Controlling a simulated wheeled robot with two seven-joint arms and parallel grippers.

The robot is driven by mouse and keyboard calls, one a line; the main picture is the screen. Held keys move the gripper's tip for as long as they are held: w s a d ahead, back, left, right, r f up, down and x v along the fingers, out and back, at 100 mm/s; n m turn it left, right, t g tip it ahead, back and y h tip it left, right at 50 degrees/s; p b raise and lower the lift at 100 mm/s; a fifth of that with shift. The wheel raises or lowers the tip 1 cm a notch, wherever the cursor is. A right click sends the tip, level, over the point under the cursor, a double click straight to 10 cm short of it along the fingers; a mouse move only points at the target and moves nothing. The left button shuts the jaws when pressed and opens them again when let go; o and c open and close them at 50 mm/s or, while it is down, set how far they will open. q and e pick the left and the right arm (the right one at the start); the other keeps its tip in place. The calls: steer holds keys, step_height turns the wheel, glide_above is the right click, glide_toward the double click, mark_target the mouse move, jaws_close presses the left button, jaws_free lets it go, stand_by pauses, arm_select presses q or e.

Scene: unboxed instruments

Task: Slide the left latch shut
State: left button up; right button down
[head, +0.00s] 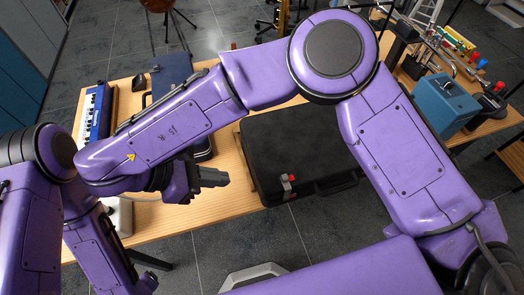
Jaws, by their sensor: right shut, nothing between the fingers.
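A closed black instrument case (290,135) lies on the wooden table. On its near edge, left of the handle, is a latch (288,184) with a grey body and a red piece; it is too small to tell whether it is slid shut. My right forearm crosses above the case's upper left part, and my right upper arm covers its right side, so any second latch is hidden. My right gripper (214,178) is dark grey, shut and empty. It points right, left of the case and apart from the latch. My left gripper is not in view.
A blue keyboard instrument (97,113) lies at the table's left end. A dark blue case (172,72) is partly hidden behind my forearm. A teal box (438,104) stands on the right with small coloured items. Bare table (240,190) shows between my right gripper and the black case.

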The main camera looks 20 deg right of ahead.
steer(key=p, duration=0.3)
glide_toward(281, 180)
steer(key=f, duration=0.3)
steer(key=shift+s+d+f, duration=0.1)
steer(key=shift+d+f, duration=0.15)
steer(key=shift+d, duration=0.05)
steer(key=d+p, duration=0.1)
steer(key=d, duration=0.2)
steer(key=shift+d, duration=0.4)
steer(key=shift+f, duration=0.1)
steer(key=shift+a, duration=0.1)
